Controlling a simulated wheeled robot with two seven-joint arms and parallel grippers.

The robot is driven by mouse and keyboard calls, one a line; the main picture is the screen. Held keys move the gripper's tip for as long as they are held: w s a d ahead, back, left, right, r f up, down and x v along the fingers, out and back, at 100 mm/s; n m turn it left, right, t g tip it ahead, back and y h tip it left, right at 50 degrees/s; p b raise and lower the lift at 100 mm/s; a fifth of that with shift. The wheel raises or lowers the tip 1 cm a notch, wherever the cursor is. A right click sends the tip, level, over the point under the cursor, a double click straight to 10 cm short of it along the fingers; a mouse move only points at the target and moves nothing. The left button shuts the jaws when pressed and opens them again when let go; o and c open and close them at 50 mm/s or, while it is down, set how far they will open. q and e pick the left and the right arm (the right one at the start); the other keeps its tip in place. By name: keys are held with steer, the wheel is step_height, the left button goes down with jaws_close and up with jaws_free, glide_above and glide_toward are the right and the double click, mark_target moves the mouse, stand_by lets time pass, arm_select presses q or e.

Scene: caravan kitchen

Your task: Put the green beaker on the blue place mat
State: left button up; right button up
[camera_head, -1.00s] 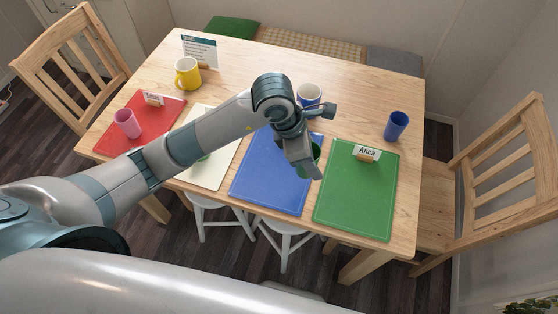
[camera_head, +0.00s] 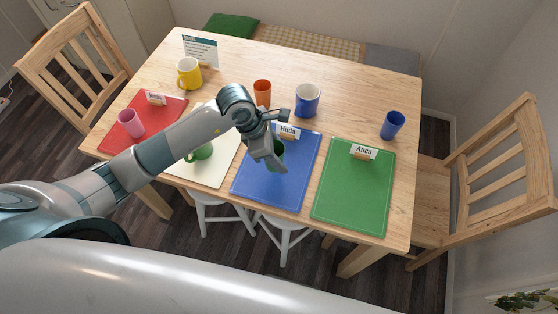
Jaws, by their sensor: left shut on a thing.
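The green beaker (camera_head: 278,150) is partly hidden behind my left gripper (camera_head: 277,160), which is shut on it. Gripper and beaker are over the upper middle of the blue place mat (camera_head: 268,190). I cannot tell whether the beaker touches the mat or is held above it. A card reading "Huda" (camera_head: 288,131) stands at the mat's far edge, close behind the beaker. My right gripper is not in view.
A green mat (camera_head: 352,195) with an "Anca" card lies right of the blue mat. A cream mat (camera_head: 221,173) with a green cup (camera_head: 201,152) lies left. An orange beaker (camera_head: 262,92), a blue-white mug (camera_head: 307,100) and a blue beaker (camera_head: 392,125) stand behind.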

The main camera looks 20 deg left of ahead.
arm_select(q)
step_height(320, 180, down, 3)
steer(key=shift+r+p, duration=0.15)
steer(key=shift+p, duration=0.5)
steer(key=shift+f, duration=0.5)
steer(key=shift+f, duration=0.1)
steer(key=shift+f, duration=0.15)
steer(key=o, duration=1)
steer(key=shift+r, duration=0.2)
